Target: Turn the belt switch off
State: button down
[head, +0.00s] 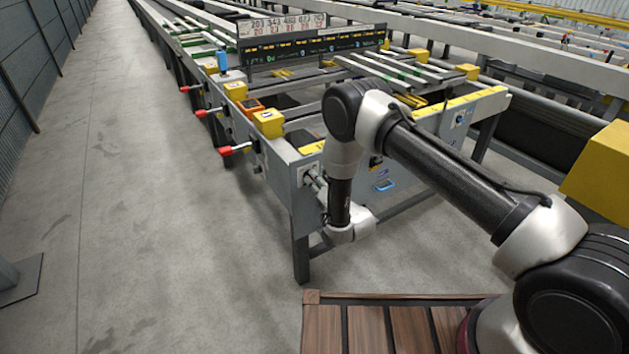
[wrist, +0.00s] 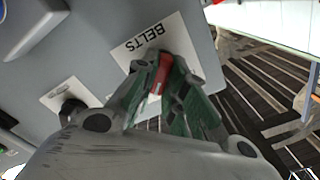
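The belt switch is a red lever (wrist: 164,72) on a white plate lettered BELTS (wrist: 140,46), set on a grey panel. In the wrist view, my gripper (wrist: 166,84) is at the lever with its green-padded fingers drawn close together. The red lever shows between the pads, and the gripper looks shut on it. The fingers hide the lever's base and part of the plate. In the head view, my gripper (head: 313,183) is at the near end panel of the runout table (head: 285,165), and the switch cannot be made out there.
A second white plate with a black knob (wrist: 73,107) is beside the BELTS plate. Red-tipped levers (head: 234,150) and yellow boxes (head: 268,123) line the table's left side. A blue handle (head: 384,185) is on the front. Bare floor (head: 130,200) lies to the left.

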jog(key=shift+n, duration=0.4)
jog(key=n, duration=0.3)
jog(key=shift+n, duration=0.3)
jog(key=n, duration=0.4)
jog(key=shift+a+n, duration=0.1)
jog(key=shift+n, duration=0.2)
jog(key=n, duration=0.4)
jog(key=shift+s+n, duration=0.1)
jog(key=shift+n, duration=0.2)
jog(key=n, duration=0.4)
jog(key=shift+f+n, duration=0.1)
jog(key=shift+n, duration=0.2)
jog(key=c, duration=1.5)
grip_release()
jog(key=shift+o, duration=0.2)
